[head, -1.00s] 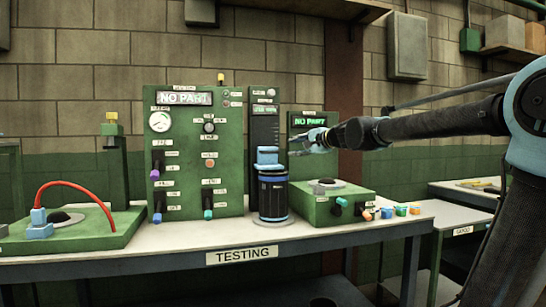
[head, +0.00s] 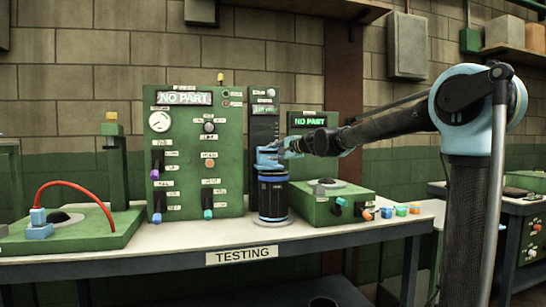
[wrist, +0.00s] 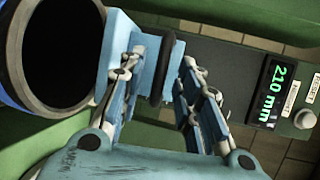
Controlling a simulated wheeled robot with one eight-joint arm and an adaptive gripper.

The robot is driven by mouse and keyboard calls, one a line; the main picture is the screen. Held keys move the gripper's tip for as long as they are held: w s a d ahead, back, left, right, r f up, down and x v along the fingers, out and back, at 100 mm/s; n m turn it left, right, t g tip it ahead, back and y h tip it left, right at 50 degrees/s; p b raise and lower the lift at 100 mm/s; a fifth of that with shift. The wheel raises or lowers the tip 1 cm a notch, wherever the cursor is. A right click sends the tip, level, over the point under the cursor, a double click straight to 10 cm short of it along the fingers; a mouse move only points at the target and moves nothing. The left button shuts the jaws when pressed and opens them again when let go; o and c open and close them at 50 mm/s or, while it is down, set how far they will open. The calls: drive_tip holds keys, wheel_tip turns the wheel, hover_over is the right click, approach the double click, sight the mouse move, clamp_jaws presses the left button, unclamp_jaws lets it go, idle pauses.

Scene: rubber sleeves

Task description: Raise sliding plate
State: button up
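The sliding plate (head: 266,158) is a light blue block on the dark vertical scale, just above a black cylinder with blue bands (head: 272,196). In the wrist view the plate's blue block (wrist: 117,60) carries a black ring and stands beside the cylinder's dark open end (wrist: 45,50). My gripper (head: 283,147) is at the plate's right side in the head view. In the wrist view my gripper (wrist: 163,58) has its two fingers spread, one on each side of the block's ringed part. Whether the fingers touch it is hard to tell.
A display reading 210 mm (wrist: 278,92) sits beside the scale. A green test panel (head: 195,140) stands left and a low green box (head: 330,200) right, with small coloured pieces (head: 400,211) on the testing table (head: 180,240). A red hose (head: 75,187) arches at far left.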

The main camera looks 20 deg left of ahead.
drive_tip(key=shift+x, duration=1.4)
drive_tip(key=shift+c, duration=0.2)
clamp_jaws()
